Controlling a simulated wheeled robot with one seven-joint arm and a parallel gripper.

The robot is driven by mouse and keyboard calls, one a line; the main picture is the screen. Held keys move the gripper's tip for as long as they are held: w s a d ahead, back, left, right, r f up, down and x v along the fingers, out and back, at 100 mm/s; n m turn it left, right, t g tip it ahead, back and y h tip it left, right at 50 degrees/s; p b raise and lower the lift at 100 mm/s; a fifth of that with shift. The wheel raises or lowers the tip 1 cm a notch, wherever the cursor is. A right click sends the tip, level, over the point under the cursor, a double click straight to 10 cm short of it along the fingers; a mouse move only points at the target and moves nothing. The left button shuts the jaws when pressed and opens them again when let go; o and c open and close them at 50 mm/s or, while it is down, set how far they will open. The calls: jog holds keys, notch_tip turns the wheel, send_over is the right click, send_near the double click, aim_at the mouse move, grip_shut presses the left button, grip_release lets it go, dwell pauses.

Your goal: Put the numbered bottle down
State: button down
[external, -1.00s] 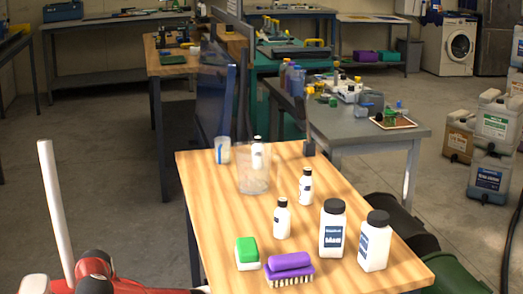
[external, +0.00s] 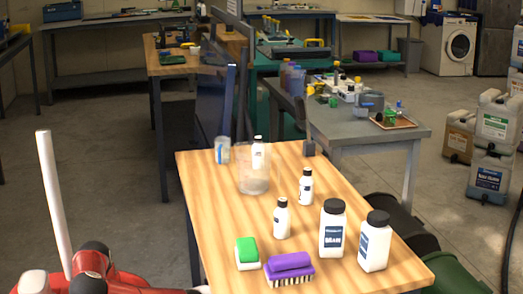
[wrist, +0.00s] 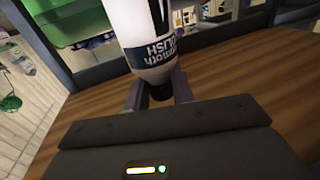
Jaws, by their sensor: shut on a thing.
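In the wrist view, my gripper (wrist: 158,92) is shut on the dark cap end of a white bottle (wrist: 148,35). Its dark blue label shows "POLISH" and part of another word; I see no number on it. The bottle extends past the top of the picture, above or against a brown wooden surface (wrist: 230,75); I cannot tell whether it touches. My gripper and this bottle are not seen in the external view. There, small white bottles (external: 282,220) (external: 305,187) and two large black-capped bottles (external: 332,232) (external: 375,245) stand on the wooden table (external: 215,205).
A green-and-white sponge (external: 247,254) and a purple brush (external: 290,268) lie at the table's near edge. A clear container (external: 253,180) stands farther back, with a blue-marked cup (external: 222,150). A grey bench (external: 400,130) stands behind. The table's left middle is clear.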

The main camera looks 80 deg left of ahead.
jog(key=s+d+f+m+h+b, duration=0.1)
jog(key=s+d+f+h, duration=0.1)
jog(key=s+d, duration=0.5)
jog(key=s+d+r+m+h, duration=0.3)
jog(key=s+d+r+h, duration=0.15)
jog(key=s+d, duration=0.5)
jog(key=s+d+r+m+h+p, duration=0.1)
jog(key=s+d+r+m+h, duration=0.15)
jog(key=d+r, duration=0.45)
jog(key=s+d+r+m+h, duration=0.1)
jog(key=s+d+r+h, duration=0.15)
jog(key=r, duration=0.75)
jog(key=s+d+r+m+g+h, duration=0.1)
jog(key=s+r+m+g+h, duration=0.15)
jog(key=r, duration=1.85)
jog(key=w+a+r+p, duration=0.15)
jog(key=w+r, duration=0.25)
jog(key=r, duration=0.4)
jog(key=w+a+f+n+t+y, duration=0.1)
jog(key=w+n+t+y, duration=0.1)
jog(key=w, duration=0.9)
notch_tip(320, 180, down, 20)
jog(key=b, duration=0.5)
jog(key=shift+w+f, duration=0.15)
jog(key=shift+w, duration=0.15)
